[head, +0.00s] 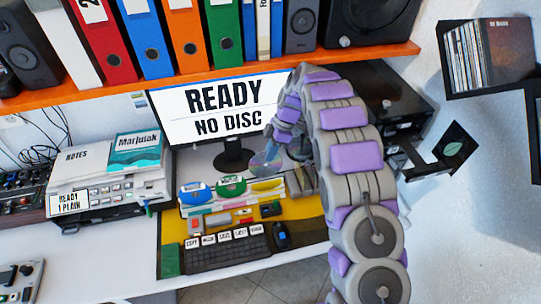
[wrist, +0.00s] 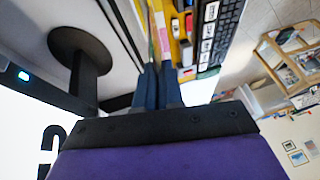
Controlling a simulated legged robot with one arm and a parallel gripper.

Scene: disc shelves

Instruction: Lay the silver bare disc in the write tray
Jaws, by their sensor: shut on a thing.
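The silver disc (head: 266,161) shows in the head view in front of the monitor's lower edge, tilted, with a rainbow sheen. My gripper (head: 284,150) is at its upper right, partly hidden by my arm. In the wrist view, the two dark fingers of my gripper (wrist: 160,85) are close together, with the disc (wrist: 151,38) seen as a thin edge beyond them. A black tray (head: 436,160) sticks out of a black machine at the right. A dark square piece with a pale round mark lies at its outer end.
The monitor (head: 210,100) reads "READY NO DISC". A keyboard (head: 226,248), mouse and coloured cases cover the desk middle. An orange shelf (head: 60,100) with binders hangs above. A disc rack (head: 490,55) is at upper right. My arm spans the space before the machine.

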